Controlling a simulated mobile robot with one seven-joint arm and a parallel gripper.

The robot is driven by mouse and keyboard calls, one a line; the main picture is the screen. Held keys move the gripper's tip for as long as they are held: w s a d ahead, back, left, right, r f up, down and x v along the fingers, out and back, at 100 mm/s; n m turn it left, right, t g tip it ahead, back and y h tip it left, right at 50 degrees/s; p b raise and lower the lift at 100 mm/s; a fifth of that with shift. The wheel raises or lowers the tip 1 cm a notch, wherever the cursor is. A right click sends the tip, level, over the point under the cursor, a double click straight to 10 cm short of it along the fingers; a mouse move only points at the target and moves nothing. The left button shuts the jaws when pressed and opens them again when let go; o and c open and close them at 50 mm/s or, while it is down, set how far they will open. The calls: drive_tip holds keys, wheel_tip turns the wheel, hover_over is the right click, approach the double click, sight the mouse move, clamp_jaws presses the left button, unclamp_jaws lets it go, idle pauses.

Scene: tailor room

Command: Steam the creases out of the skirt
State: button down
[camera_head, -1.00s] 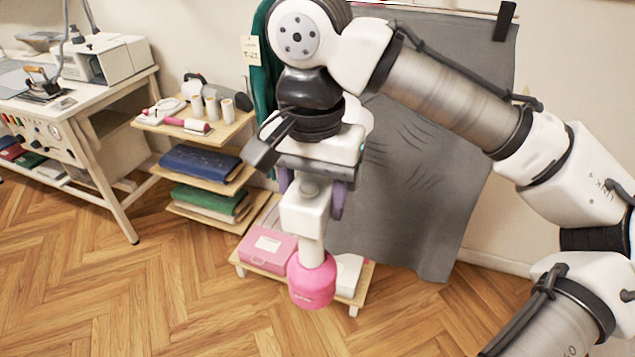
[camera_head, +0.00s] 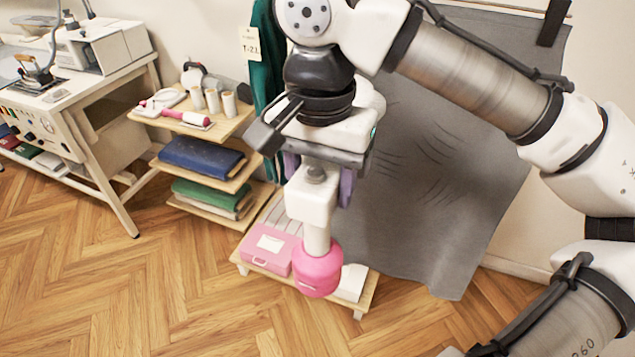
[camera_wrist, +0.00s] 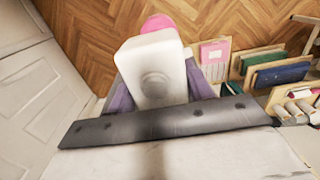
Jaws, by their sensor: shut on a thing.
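The skirt (camera_head: 425,200) is a large grey cloth hanging at the right in the head view, partly behind my arm. Dark crease lines show in its middle. My gripper (camera_head: 318,178) is shut on the steamer (camera_head: 316,206), a white body with a pink round end (camera_head: 318,273) pointing down. The purple fingers sit on either side of the white body. In the wrist view the steamer (camera_wrist: 152,70) fills the space between the fingers (camera_wrist: 160,90). The steamer is left of the creases in the picture and appears apart from the cloth.
A low stand (camera_head: 366,300) holds a pink case (camera_head: 270,250). Left of it, tiered shelves (camera_head: 240,122) hold folded fabric, thread spools and small tools. A sewing table (camera_head: 118,85) stands at far left. A green garment (camera_head: 266,60) hangs beside the skirt. The wooden floor in front is open.

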drive_tip(key=shift+w+d+b, duration=0.1)
drive_tip(key=shift+w+d, duration=0.25)
drive_tip(key=shift+w, duration=0.7)
drive_tip(key=shift+w+d+b, duration=0.15)
drive_tip(key=shift+w+d, duration=0.15)
drive_tip(key=shift+w, duration=0.75)
drive_tip(key=shift+w+d+b, duration=0.1)
drive_tip(key=shift+w+d, duration=0.25)
drive_tip(key=shift+w, duration=0.95)
drive_tip(key=shift+w+d+p, duration=0.2)
drive_tip(key=shift+w+p, duration=0.1)
drive_tip(key=shift+p, duration=0.1)
drive_tip(key=s+d+f, duration=0.2)
drive_tip(key=d+f, duration=0.1)
drive_tip(key=d, duration=0.4)
drive_tip(key=s+d+f, duration=0.2)
drive_tip(key=d+f, duration=0.1)
drive_tip(key=d, duration=0.3)
drive_tip(key=shift+s+d+f+b, duration=0.25)
drive_tip(key=shift+d+b, duration=0.1)
drive_tip(key=shift+d, duration=0.05)
idle(0.6)
idle(1.7)
